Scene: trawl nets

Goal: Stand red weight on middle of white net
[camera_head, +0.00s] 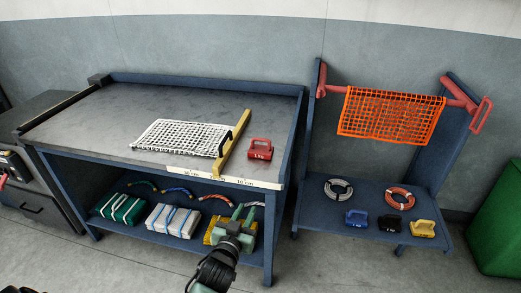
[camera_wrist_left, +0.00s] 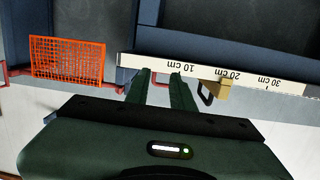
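The red weight (camera_head: 260,149), a block with a handle on top, stands upright on the grey bench top near its right front, right of the yellow bar. The white net (camera_head: 178,137) lies flat on the bench, left of the yellow bar (camera_head: 235,143); they are apart from the red weight. My left gripper (camera_head: 243,210) is in front of the bench, below the top's front edge, with its two green fingers spread. In the left wrist view the fingers (camera_wrist_left: 161,72) show a clear gap with nothing between. My right gripper is not in view.
A white ruler strip (camera_head: 211,177) runs along the bench's front edge. Folded net bundles, including a green one (camera_head: 121,208), fill the lower shelf. A side rack (camera_head: 371,189) holds coils, several weights and an orange net (camera_head: 391,115). The bench's back is clear.

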